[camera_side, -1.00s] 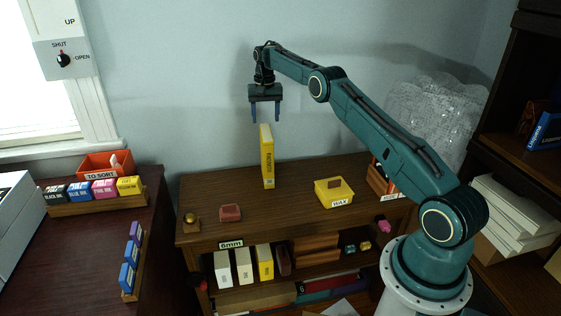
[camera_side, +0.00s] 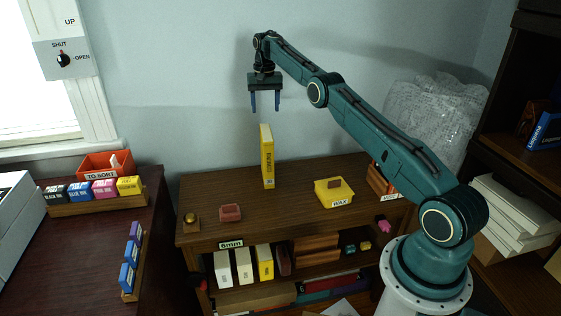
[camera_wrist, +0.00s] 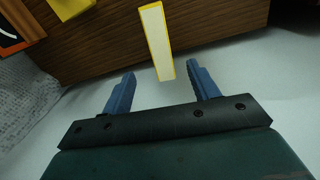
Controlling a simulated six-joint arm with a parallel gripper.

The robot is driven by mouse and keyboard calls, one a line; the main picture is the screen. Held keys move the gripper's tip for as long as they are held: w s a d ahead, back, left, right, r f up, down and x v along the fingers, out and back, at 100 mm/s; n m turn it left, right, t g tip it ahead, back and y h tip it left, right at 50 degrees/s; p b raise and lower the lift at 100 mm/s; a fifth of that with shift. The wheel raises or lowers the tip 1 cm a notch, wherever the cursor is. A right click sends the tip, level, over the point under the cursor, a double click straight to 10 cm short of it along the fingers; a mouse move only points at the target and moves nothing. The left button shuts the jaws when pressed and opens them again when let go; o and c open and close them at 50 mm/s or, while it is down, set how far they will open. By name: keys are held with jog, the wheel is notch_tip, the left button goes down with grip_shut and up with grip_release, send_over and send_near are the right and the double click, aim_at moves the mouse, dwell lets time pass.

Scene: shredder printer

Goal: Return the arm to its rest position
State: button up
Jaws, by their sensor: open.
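My gripper (camera_side: 265,101) is open and empty, with its two blue fingers pointing down. It hangs in the air above a tall yellow box (camera_side: 267,160) that stands upright on the wooden cabinet top. A visible gap separates the fingertips from the box. In the wrist view, my gripper (camera_wrist: 160,90) shows its fingers spread apart. The pale top of the yellow box (camera_wrist: 157,40) appears beyond and between them, not touching either finger.
A yellow WAX tray (camera_side: 345,199), a red block (camera_side: 230,212) and a small brass-coloured item (camera_side: 191,221) are on the cabinet top (camera_side: 305,214). An orange TO SORT bin (camera_side: 93,163) and ink boxes sit on the left desk. The air around my gripper is free.

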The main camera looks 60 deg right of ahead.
jog(key=s+a+r+n+t, duration=0.1)
jog(key=a+r, duration=0.4)
jog(key=r, duration=0.2)
jog(key=s+a+r+n, duration=0.1)
jog(key=a+r, duration=0.3)
jog(key=r, duration=0.3)
jog(key=s+a+r+n+t, duration=0.2)
jog(key=s+a+r+n, duration=0.1)
jog(key=s+a+r, duration=0.65)
jog(key=s+a+f+n+t, duration=0.1)
jog(key=s+a, duration=0.3)
jog(key=s, duration=0.4)
jog(key=s+a+f+n, duration=0.1)
jog(key=s+a, duration=0.4)
jog(key=s, duration=0.3)
jog(key=s+a+f+n+t, duration=0.1)
jog(key=s+a+f+n, duration=0.1)
jog(key=s+f, duration=0.6)
jog(key=s+a, duration=0.1)
jog(key=s, duration=0.4)
jog(key=shift+s+a+n+t, duration=0.15)
jog(key=shift+s+n+t, duration=0.15)
jog(key=shift+s+n, duration=0.1)
